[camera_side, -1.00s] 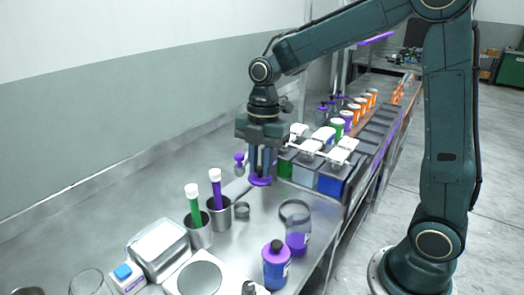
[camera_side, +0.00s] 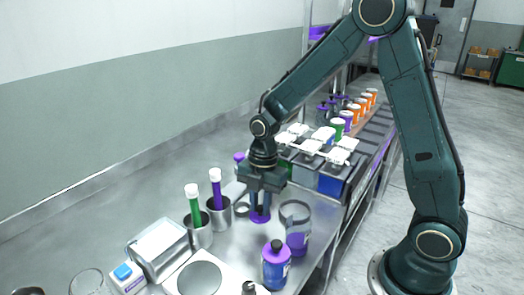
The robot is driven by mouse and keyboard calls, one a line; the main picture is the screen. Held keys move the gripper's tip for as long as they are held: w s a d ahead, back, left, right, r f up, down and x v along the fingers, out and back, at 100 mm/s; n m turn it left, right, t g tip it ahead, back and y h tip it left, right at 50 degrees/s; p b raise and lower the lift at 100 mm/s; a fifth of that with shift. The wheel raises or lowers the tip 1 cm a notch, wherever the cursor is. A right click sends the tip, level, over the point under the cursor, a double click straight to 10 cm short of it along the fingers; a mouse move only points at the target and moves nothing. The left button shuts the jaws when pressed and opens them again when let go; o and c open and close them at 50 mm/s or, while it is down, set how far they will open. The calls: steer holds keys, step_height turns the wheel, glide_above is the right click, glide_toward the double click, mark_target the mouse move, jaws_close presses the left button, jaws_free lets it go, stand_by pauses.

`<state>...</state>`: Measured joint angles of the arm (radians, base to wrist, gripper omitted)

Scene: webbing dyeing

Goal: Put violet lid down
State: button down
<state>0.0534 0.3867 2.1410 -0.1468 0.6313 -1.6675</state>
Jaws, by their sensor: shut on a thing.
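My gripper (camera_side: 260,211) points down over the metal bench and is shut on the violet lid (camera_side: 260,219). The lid is low, at or just above the bench top; I cannot tell whether it touches. Part of the lid is hidden by my fingers.
Two metal cups hold a green tube (camera_side: 195,208) and a violet tube (camera_side: 216,189) to the left. Dye tanks (camera_side: 333,182) stand behind.

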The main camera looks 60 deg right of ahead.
mark_target(261, 206)
steer(key=shift+f, duration=2)
steer(key=shift+f, duration=0.1)
steer(key=c, duration=1.3)
jaws_free()
steer(key=r, duration=0.4)
steer(key=d+r, duration=0.1)
steer(key=r, duration=0.7)
steer(key=shift+d+r, duration=0.1)
steer(key=shift+d, duration=0.1)
steer(key=shift+r, duration=0.1)
